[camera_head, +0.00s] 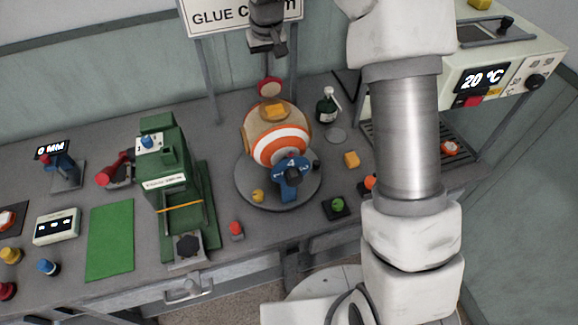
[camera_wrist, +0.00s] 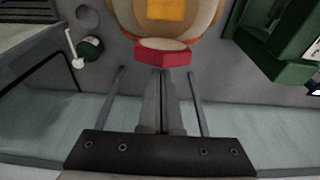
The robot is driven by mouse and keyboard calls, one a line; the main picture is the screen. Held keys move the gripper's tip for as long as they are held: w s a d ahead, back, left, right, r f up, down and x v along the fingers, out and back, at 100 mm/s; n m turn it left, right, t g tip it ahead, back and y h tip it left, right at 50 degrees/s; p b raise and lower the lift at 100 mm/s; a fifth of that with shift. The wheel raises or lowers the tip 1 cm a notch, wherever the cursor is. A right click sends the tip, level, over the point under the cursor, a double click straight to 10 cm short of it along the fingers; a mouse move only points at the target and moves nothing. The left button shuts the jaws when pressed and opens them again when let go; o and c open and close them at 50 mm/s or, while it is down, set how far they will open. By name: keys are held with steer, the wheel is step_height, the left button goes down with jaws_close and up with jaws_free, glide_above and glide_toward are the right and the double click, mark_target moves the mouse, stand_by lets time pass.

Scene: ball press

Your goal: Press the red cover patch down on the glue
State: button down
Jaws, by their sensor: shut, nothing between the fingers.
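The red cover patch (camera_head: 270,87) shows as a red piece with a tan face at the upper back edge of the striped ball (camera_head: 276,143). In the wrist view the red patch (camera_wrist: 162,58) is right in front of my fingertips. An orange-yellow square (camera_head: 274,112) sits on the ball's upper side, apart from the red patch; whether it is the glue I cannot tell. My gripper (camera_head: 268,68) is shut and empty, with its fingers pointing down just above the patch. Its shut fingers also show in the wrist view (camera_wrist: 163,76). Contact between fingertips and patch cannot be told.
The ball rests on a round grey turntable (camera_head: 246,190) with a blue dial piece (camera_head: 290,178) in front. A green press (camera_head: 165,165) stands left, a dark green bottle (camera_head: 327,107) right. The glue sign (camera_head: 215,18) stands on posts behind. Bare table lies between press and ball.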

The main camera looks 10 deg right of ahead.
steer(key=r+b, duration=0.1)
steer(key=b, duration=0.1)
glide_above(275, 108)
stand_by(1.3)
steer(key=shift+f, duration=0.2)
stand_by(0.7)
step_height(275, 108, up, 9)
steer(key=p, duration=0.6)
stand_by(0.4)
stand_by(0.4)
